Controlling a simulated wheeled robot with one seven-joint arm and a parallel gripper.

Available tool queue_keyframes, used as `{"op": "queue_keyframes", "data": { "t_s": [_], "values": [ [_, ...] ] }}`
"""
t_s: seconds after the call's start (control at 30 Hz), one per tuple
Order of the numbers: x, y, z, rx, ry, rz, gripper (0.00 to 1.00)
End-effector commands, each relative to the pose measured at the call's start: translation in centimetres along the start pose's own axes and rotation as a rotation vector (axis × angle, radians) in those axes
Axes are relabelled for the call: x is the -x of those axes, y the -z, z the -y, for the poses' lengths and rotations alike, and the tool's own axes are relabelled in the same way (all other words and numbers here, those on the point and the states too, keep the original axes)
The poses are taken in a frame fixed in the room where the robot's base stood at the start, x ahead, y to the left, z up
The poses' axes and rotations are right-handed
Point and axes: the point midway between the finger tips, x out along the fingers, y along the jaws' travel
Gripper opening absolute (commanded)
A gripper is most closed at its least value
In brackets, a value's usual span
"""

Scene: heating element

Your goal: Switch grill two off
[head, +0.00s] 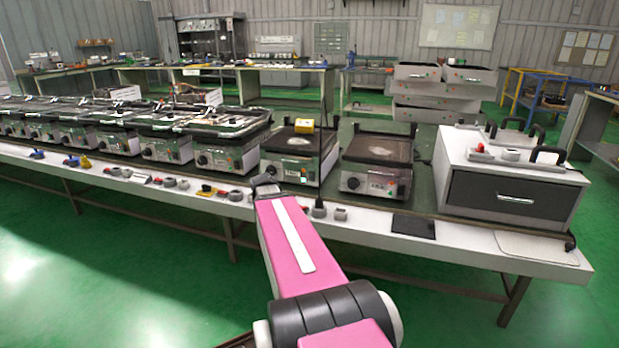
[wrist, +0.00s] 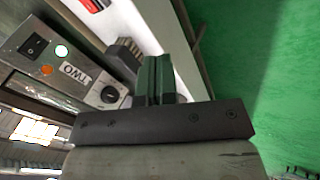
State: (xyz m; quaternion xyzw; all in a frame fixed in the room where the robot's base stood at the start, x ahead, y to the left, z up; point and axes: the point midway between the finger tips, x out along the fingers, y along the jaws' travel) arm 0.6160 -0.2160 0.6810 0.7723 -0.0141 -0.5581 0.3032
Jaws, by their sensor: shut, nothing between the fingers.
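Grill two (wrist: 58,72), a steel-fronted unit with a "TWO" label (wrist: 74,75), fills the left of the wrist view. Its front carries a black rocker switch (wrist: 32,47), an orange light (wrist: 47,70), a whitish round light or button (wrist: 62,51) and a dark knob (wrist: 109,95). My gripper (wrist: 157,62) is shut and empty, to the right of the knob and apart from the switch. In the head view, my gripper (head: 265,184) is low in front of a grill (head: 298,168) that appears to be this one. The switch position is too small to tell.
A row of grills (head: 165,148) runs left along the white bench (head: 380,238); another open grill (head: 375,180) stands to the right. A drawer box (head: 512,190) is at the right end. Small controls (head: 205,190) line the bench's front edge. Green floor (head: 130,260) in front is clear.

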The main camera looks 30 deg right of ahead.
Motion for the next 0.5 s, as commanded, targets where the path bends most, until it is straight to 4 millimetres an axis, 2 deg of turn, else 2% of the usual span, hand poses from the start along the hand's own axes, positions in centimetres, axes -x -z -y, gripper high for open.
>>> {"op": "queue_keyframes", "data": {
  "t_s": [0.03, 0.1, 0.2, 0.33, 0.5],
  "values": [
    [-0.1, 0.1, -4.0, 0.047, -0.064, -0.009, 0.00],
    [0.2, -0.2, -8.1, 0.121, -0.141, -0.014, 0.00],
    [0.8, -0.7, -12.7, 0.207, -0.226, -0.008, 0.00],
    [1.4, -1.2, -16.1, 0.275, -0.291, 0.002, 0.00],
    [1.6, -1.5, -17.1, 0.303, -0.314, 0.008, 0.00]
  ]
}}
